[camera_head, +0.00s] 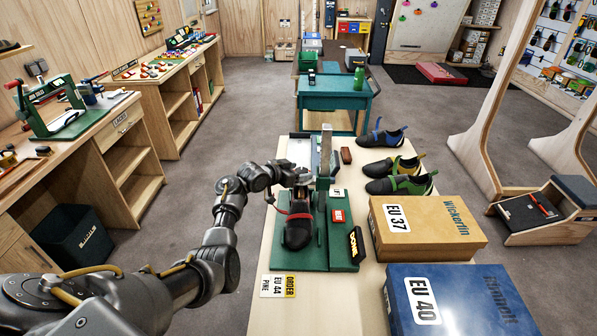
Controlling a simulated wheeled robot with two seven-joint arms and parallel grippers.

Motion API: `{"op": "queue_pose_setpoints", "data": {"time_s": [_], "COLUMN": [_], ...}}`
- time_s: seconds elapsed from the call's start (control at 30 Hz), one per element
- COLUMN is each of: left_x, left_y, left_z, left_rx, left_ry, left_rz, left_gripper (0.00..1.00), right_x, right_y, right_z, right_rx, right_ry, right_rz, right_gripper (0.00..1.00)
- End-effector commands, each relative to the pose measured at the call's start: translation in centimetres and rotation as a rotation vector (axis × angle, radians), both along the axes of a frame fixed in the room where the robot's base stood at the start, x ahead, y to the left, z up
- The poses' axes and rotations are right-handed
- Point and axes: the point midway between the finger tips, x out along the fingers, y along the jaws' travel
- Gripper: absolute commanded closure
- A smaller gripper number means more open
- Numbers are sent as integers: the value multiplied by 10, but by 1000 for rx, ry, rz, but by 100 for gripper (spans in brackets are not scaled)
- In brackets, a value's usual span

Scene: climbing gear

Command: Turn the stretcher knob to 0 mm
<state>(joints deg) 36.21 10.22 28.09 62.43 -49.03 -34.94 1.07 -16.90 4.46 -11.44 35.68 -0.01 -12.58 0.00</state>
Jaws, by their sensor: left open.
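The shoe stretcher is a green stand (322,255) on the pale bench in front of me, with a grey upright post (326,150). A dark shoe with a red edge (298,234) sits on its left side, toe toward me. My left gripper (303,181) is at the stretcher's upper part, just above and behind the shoe. It is open. I cannot tell whether its fingers touch anything. The knob and its mm scale cannot be made out; the gripper and wrist cover that area. My right gripper is out of view.
An order card (278,286) lies at the bench's left edge. A dark "DONE" sign (356,245) stands right of the shoe. Shoe boxes, tan (428,228) and blue (458,300), fill the right side. Several loose shoes (392,164) lie behind them. The near bench middle is clear.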

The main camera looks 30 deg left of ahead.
Motion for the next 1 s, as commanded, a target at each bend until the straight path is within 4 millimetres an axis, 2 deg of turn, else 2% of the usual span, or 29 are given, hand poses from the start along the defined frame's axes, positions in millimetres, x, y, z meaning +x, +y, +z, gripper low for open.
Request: {"op": "queue_pose_setpoints", "data": {"time_s": [0.33,0.67,1.0], "left_x": [3,3,2], "left_y": [-1,-1,-2], "left_z": [-2,-2,-1], "left_rx": [1,1,2], "left_ry": [1,1,1], "left_rz": [1,1,50], "left_gripper": [36,78,80], "right_x": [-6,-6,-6], "right_y": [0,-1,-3], "right_z": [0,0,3], "right_rx": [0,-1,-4], "right_ry": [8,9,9], "right_rz": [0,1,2], "right_gripper": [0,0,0]}}
